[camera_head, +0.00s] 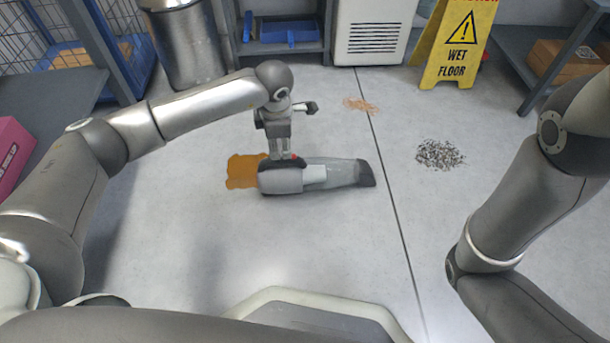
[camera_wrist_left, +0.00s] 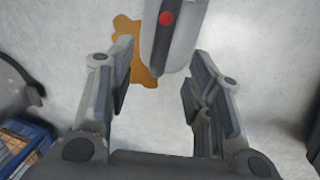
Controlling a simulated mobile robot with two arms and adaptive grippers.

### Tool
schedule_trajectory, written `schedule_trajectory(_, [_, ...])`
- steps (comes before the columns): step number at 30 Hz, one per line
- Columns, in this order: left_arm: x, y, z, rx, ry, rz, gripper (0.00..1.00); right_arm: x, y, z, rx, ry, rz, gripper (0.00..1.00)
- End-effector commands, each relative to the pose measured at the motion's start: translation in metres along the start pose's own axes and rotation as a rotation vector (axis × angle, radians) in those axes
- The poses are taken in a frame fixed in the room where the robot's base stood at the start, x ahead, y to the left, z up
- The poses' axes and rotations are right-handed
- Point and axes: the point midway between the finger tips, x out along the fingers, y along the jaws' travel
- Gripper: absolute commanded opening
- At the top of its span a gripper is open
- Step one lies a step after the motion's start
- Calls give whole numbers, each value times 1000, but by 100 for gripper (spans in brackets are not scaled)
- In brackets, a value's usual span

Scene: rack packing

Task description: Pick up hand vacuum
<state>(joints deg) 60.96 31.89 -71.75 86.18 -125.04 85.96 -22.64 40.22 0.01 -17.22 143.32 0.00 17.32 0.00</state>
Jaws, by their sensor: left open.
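The hand vacuum (camera_head: 318,175) lies on the grey floor in the middle of the head view. It has a grey body with a dark nozzle at its right end, a dark handle and a red button. My left gripper (camera_head: 283,155) points down over its handle end. In the left wrist view the gripper (camera_wrist_left: 157,95) is open, and the vacuum (camera_wrist_left: 172,35) shows between and just beyond its fingers, with the red button in sight. I cannot tell whether the fingers touch it. My right arm shows at the right, but its gripper is out of view.
An orange-brown spill (camera_head: 240,171) lies beside the vacuum's left end. A dark debris pile (camera_head: 440,154) and orange crumbs (camera_head: 361,105) lie to the right and behind. A yellow wet floor sign (camera_head: 456,45), a metal bin (camera_head: 188,45) and shelves stand around. The front floor is clear.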

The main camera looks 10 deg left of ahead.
Motion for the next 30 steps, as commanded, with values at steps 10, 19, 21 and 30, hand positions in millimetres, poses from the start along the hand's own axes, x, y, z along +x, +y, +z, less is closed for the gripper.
schedule_trajectory(10, [47,-2,1,-1,-3,-2,47,-30,-6,-9,0,-4,1,40])
schedule_trajectory(19, [62,-3,3,-1,-4,-3,47,-44,-9,-14,0,-4,0,40])
schedule_trajectory(21, [68,-3,4,0,-5,-3,47,-52,-11,-17,0,-4,0,40])
schedule_trajectory(30, [98,-4,5,-2,-4,-3,47,-80,-16,-27,0,-4,0,40])
